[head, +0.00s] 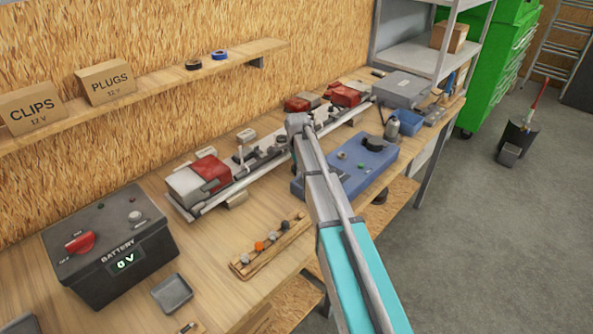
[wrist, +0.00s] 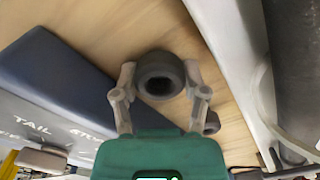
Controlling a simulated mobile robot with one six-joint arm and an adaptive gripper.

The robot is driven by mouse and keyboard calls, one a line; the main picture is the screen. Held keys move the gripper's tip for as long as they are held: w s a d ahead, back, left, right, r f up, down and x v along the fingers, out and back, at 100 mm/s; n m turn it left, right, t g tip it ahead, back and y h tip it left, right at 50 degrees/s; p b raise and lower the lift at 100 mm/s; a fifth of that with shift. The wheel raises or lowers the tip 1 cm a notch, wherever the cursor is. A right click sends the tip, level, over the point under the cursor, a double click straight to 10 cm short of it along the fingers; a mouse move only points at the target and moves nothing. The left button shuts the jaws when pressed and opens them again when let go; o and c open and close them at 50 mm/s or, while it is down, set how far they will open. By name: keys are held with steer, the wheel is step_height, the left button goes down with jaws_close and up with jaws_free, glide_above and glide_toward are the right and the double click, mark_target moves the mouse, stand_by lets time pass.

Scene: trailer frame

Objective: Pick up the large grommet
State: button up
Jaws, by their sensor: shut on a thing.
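The large grommet is a thick, dark grey ring (wrist: 160,66) in the upper middle of the wrist view, with its hole facing the camera. My gripper (wrist: 160,80) has one finger on each side of it and is shut on it. I cannot tell whether the grommet touches the wooden bench top behind it. A smaller dark round piece (wrist: 212,122), perhaps another grommet, shows just beyond the right finger. In the head view my arm hides the gripper and the grommet.
A blue panel box (head: 376,163) stands beside my arm; its side also shows in the wrist view (wrist: 70,82). A long rail assembly (head: 250,170) runs behind. A wooden strip with small round parts (head: 250,268), a grey tray (head: 172,293) and a battery (head: 65,265) are left.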

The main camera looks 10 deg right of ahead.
steer(key=shift+r, duration=0.1)
step_height(320, 180, up, 2)
steer(key=shift+p, duration=1.15)
steer(key=s+r+p, duration=0.3)
steer(key=s, duration=0.1)
steer(key=s+d+r+p, duration=0.1)
steer(key=s+r+p, duration=0.3)
steer(key=s, duration=0.1)
steer(key=s+r+p, duration=0.3)
steer(key=s, duration=0.1)
steer(key=shift+s+d+r+p, duration=0.2)
steer(key=shift+s+r+p, duration=0.15)
steer(key=shift+s, duration=0.15)
steer(key=shift+f+b, duration=1.05)
steer(key=shift+f, duration=0.05)
